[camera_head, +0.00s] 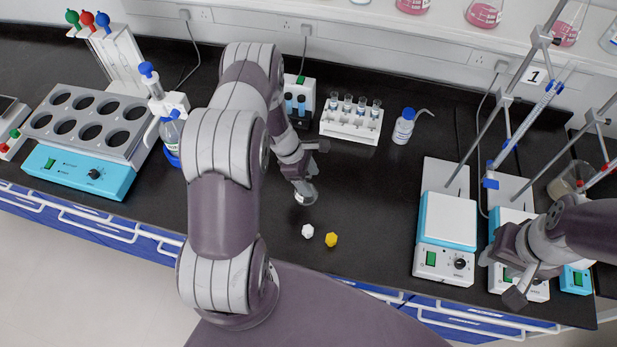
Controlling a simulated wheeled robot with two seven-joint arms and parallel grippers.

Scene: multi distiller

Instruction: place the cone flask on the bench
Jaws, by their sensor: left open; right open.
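A small clear glass flask (306,195), which looks like the cone flask, is at the black bench (370,215) near the middle. It is partly hidden by my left gripper, and I cannot tell whether it touches the fingers. My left gripper (309,168) is open, right at the flask's upper part. My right gripper (502,277) is open and empty at the right, over the front of a stirrer hotplate.
A white stopper (307,231) and a yellow stopper (331,239) lie just in front of the flask. A vial rack (351,125) and a wash bottle (403,127) stand behind. A stirrer hotplate (447,222) and clamp stands are at right. A blue multi-well heater (85,170) is at left.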

